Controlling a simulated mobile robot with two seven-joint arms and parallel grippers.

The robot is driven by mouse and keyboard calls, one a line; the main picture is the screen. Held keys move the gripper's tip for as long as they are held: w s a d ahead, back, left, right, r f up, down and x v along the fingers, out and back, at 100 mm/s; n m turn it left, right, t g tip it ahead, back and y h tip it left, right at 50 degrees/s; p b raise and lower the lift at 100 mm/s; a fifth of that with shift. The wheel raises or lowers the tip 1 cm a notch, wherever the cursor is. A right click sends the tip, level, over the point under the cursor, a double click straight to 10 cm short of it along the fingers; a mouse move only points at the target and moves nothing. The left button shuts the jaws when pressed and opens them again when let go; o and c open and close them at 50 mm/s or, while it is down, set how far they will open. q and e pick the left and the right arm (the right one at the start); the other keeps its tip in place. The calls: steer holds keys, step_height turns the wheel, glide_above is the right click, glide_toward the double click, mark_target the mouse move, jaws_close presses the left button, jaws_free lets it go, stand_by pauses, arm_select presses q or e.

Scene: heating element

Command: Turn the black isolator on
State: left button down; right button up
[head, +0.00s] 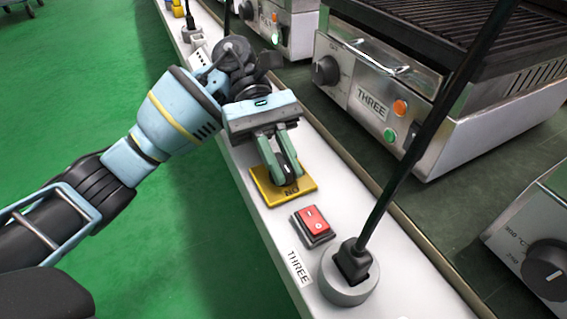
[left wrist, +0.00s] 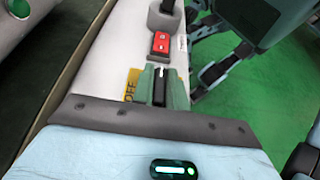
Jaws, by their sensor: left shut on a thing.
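The black isolator knob (left wrist: 160,88) shows in the left wrist view between the green fingers of my left gripper (left wrist: 160,98). It has a pale mark and stands lengthwise along the white strip. Its yellow plate (left wrist: 131,84) carries the word OFF on one side. In the head view the plate (head: 301,184) shows the word ON at its near edge, upside down. My left gripper (head: 281,168) reaches down over the plate with its fingers shut on the knob, which they mostly hide there. My right gripper is not in view.
A red rocker switch (head: 313,222) and a black plug in a round grey socket (head: 349,284) sit nearer on the white strip. A label THREE (head: 299,267) lies beside them. A steel grill (head: 430,110) stands right of the strip. Green floor (head: 90,80) is open at left.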

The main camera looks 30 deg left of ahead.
mark_target(282, 163)
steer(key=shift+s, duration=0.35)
arm_select(q)
steer(key=c, duration=1.4)
jaws_free()
steer(key=shift+r, duration=0.1)
